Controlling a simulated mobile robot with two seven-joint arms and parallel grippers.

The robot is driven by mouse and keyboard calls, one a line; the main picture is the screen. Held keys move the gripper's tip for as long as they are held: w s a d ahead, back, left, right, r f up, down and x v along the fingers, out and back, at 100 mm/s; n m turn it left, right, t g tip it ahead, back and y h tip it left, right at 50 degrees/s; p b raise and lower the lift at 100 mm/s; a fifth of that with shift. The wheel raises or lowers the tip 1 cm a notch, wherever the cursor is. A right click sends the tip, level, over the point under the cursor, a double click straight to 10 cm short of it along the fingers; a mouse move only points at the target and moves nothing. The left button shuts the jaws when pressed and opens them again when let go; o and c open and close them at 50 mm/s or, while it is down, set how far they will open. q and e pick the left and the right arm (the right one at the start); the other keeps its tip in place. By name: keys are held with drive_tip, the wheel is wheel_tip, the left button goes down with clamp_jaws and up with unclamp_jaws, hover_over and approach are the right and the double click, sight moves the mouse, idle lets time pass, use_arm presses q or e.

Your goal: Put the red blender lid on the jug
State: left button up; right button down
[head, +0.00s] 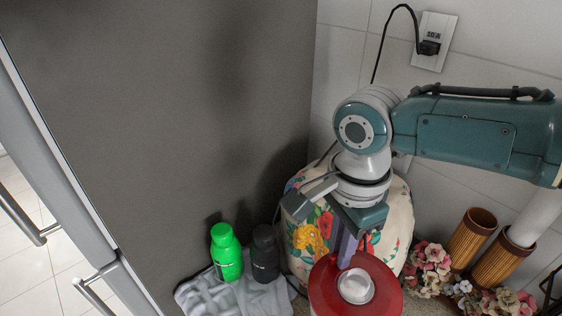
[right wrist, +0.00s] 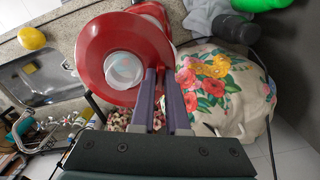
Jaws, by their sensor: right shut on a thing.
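The round red blender lid (head: 325,290) with a clear cap (head: 355,287) in its middle shows at the bottom of the head view. It also shows in the right wrist view (right wrist: 97,42). My right gripper (head: 347,255) points down at the lid's far edge, its jaws shut on the lid; the exact contact is hard to see. Its two fingers also show in the right wrist view (right wrist: 162,75). I cannot make out the jug; a further red part (right wrist: 158,12) shows beyond the lid in the right wrist view. My left gripper is not in view.
A flowered cloth cover (head: 395,215) stands behind the lid. A green bottle (head: 226,255) and a black bottle (head: 265,255) stand on a grey cloth (head: 200,296) at left. Flowers (head: 430,265) and woven holders (head: 470,240) are at right. The sink (right wrist: 40,75) shows in the right wrist view.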

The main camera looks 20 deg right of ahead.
drive_tip(key=shift+f, duration=0.25)
drive_tip(key=c, duration=0.8)
unclamp_jaws()
drive_tip(key=shift+c, duration=0.2)
drive_tip(key=o, duration=0.5)
drive_tip(key=shift+c, duration=0.2)
drive_tip(key=shift+s, duration=0.1)
wheel_tip(320, 180, up, 7)
drive_tip(key=p, duration=0.8)
drive_tip(key=shift+o, duration=0.7)
